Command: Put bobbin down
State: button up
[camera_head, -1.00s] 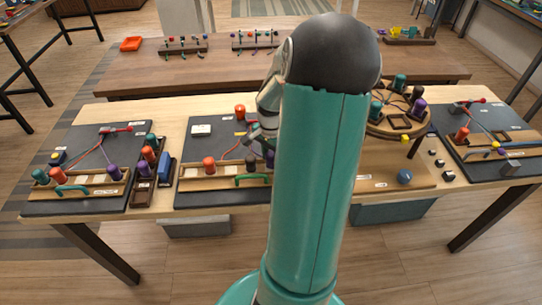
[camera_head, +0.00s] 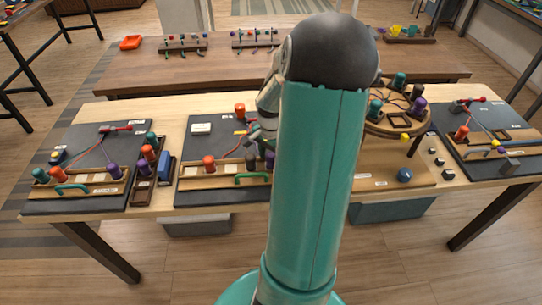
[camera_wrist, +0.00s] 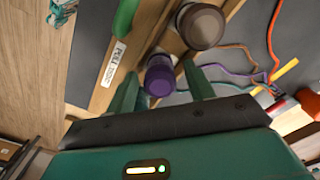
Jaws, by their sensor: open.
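A purple bobbin (camera_wrist: 159,76) stands between the spread fingers of my gripper (camera_wrist: 160,70) in the wrist view. The fingers are open, one on each side of it. A dark brown bobbin (camera_wrist: 203,25) stands beside it on the wooden rack (camera_wrist: 148,42). I cannot tell how deep the purple bobbin sits in the rack. In the head view my gripper (camera_head: 257,138) is over the middle board, partly hidden by my arm. The orange bobbin (camera_head: 209,163) stands on the left part of the same rack.
A green handle (camera_wrist: 125,17) and a PULL label are close to my fingers. Coloured cords (camera_wrist: 240,62) run across the board. A round braiding stand (camera_head: 400,120) is on the right, and another board (camera_head: 75,160) with bobbins on the left.

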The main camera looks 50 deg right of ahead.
aim_at(271, 155)
notch_tip(271, 155, up, 13)
jog(key=w+a+r+n+t+h, duration=0.15)
jog(key=a+r+n, duration=0.25)
jog(key=a, duration=0.5)
jog(key=w+a+r+n, duration=0.2)
jog(key=a+r+n, duration=0.2)
jog(key=a, duration=0.5)
jog(key=s+a+r+n+t, duration=0.1)
jog(key=s+a+n+t, duration=0.1)
jog(key=a+n, duration=0.3)
jog(key=s+a+r+n+t+y, duration=0.1)
jog(key=s+a+n, duration=0.3)
jog(key=a, duration=0.9)
jog(key=shift+s+r+n+t, duration=0.15)
jog(key=shift+n+t, duration=0.4)
jog(key=shift+n, duration=0.35)
